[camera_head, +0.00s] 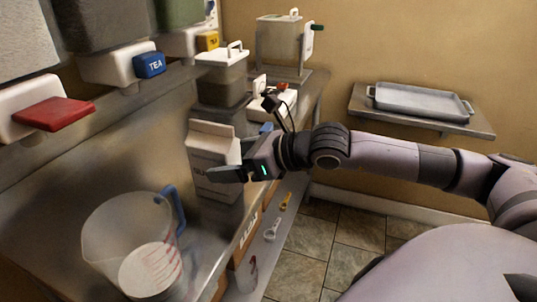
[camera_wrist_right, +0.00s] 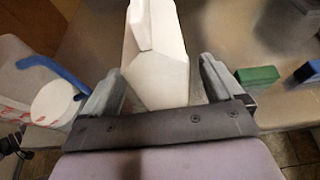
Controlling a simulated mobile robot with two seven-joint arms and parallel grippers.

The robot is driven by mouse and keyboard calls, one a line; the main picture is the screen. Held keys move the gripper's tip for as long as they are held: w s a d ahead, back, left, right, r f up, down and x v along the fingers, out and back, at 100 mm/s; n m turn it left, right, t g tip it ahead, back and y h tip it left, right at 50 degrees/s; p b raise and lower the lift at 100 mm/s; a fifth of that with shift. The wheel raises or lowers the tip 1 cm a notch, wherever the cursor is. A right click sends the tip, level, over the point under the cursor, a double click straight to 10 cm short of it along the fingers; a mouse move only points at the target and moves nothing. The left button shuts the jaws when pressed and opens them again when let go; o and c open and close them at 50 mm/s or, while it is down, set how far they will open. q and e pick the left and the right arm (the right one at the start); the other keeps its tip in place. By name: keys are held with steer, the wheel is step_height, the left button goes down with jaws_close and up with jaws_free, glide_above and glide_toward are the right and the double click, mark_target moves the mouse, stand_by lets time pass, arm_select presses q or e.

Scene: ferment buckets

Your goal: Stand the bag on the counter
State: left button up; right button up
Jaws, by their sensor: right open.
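The bag (camera_head: 212,150) is a white carton-like pack with a folded top. It appears upright on the metal counter (camera_head: 130,130), near the front edge. My right gripper (camera_head: 238,168) reaches it from the right, with one finger across its near side. In the right wrist view, the bag (camera_wrist_right: 158,60) lies between the two spread fingers of my right gripper (camera_wrist_right: 160,85). The far finger is partly hidden in the head view. My left gripper is not in view.
A clear measuring jug (camera_head: 135,250) with a blue handle stands nearer on the counter. A lidded container (camera_head: 222,78) stands behind the bag. Dispensers with red and blue taps (camera_head: 150,65) overhang the left side. A grey tray (camera_head: 420,100) sits on a wall shelf.

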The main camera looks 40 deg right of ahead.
steer(key=b+v, duration=0.1)
steer(key=v, duration=0.2)
steer(key=shift+s+d, duration=0.15)
steer(key=shift+s, duration=0.1)
steer(key=shift+b+v, duration=0.65)
steer(key=shift+v, duration=0.1)
steer(key=shift+s+d+r+b, duration=0.2)
steer(key=shift+s+d+b, duration=0.05)
steer(key=shift+s+b, duration=0.3)
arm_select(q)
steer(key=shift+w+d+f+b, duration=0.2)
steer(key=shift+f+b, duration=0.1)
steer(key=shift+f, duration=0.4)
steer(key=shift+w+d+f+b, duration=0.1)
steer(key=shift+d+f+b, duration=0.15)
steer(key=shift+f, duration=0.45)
arm_select(e)
steer(key=shift+v, duration=1.55)
steer(key=shift+w+r, duration=0.1)
steer(key=shift+r, duration=0.1)
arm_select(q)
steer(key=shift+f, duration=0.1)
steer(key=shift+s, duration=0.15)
